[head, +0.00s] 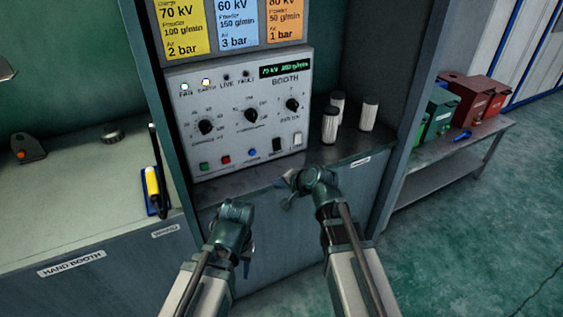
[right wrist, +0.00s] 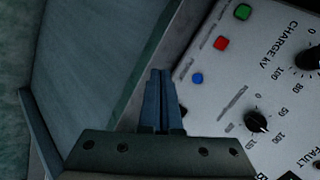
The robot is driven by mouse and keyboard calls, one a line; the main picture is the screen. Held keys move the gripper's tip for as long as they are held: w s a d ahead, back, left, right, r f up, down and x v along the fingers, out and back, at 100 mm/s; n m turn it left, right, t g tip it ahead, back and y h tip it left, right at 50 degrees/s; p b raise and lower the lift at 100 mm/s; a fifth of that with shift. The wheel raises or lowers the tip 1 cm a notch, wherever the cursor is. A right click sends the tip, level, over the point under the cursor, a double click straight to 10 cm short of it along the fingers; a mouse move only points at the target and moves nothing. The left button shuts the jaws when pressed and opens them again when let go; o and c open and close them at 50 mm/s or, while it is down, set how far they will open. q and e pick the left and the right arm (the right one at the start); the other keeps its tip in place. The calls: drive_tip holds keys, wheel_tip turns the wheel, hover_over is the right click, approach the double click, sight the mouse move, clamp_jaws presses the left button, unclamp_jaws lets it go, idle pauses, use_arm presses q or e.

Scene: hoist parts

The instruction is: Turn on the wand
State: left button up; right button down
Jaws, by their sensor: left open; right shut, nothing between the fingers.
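The wand (head: 153,190), yellow and black, stands in a blue holder on the bench at the left. The grey booth control panel (head: 240,110) stands at the centre, with a lit green display (head: 285,69), several knobs and small buttons. Two of its lamps glow at upper left; the LIVE and FAULT lamps look dark. My right gripper (head: 287,199) is shut and empty, in front of the panel's lower edge. In the right wrist view its fingers (right wrist: 160,98) are together, beside the blue button (right wrist: 197,78). My left gripper (head: 247,262) is open and empty, low before the cabinet.
Several pale cylinders (head: 367,114) stand on the ledge right of the panel. Coloured setting cards (head: 237,25) hang above it. A low bench (head: 450,155) at the right carries green and red bins (head: 474,98). The hand booth bench (head: 70,215) is mostly clear.

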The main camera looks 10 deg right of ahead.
use_arm(q)
wheel_tip(320, 180, down, 3)
drive_tip(key=shift+r+b, duration=0.15)
drive_tip(key=shift+b, duration=0.75)
use_arm(e)
drive_tip(key=w+d+r+m+t+h, duration=0.1)
drive_tip(key=w+d+r+m+t, duration=0.1)
drive_tip(key=w+d+m+t, duration=0.2)
drive_tip(key=w+d+m, duration=0.1)
drive_tip(key=w+d, duration=0.1)
drive_tip(key=d, duration=0.1)
drive_tip(key=shift+w+d+r+m, duration=0.2)
drive_tip(key=shift+d+r+m, duration=0.1)
drive_tip(key=shift+d+m, duration=0.1)
drive_tip(key=shift+w+a, duration=0.1)
drive_tip(key=b, duration=0.4)
approach(278, 150)
drive_tip(key=shift+w+a+f, duration=0.25)
drive_tip(key=shift+w+f, duration=0.85)
drive_tip(key=shift+f, duration=0.15)
drive_tip(key=shift+w+a, duration=0.2)
drive_tip(key=shift+w, duration=0.35)
drive_tip(key=shift+w+a, duration=0.2)
drive_tip(key=shift+w, duration=0.35)
use_arm(q)
drive_tip(key=shift+f, duration=2.3)
use_arm(e)
drive_tip(key=shift+w+a+f, duration=0.1)
drive_tip(key=shift+w+a, duration=0.2)
drive_tip(key=shift+w, duration=0.3)
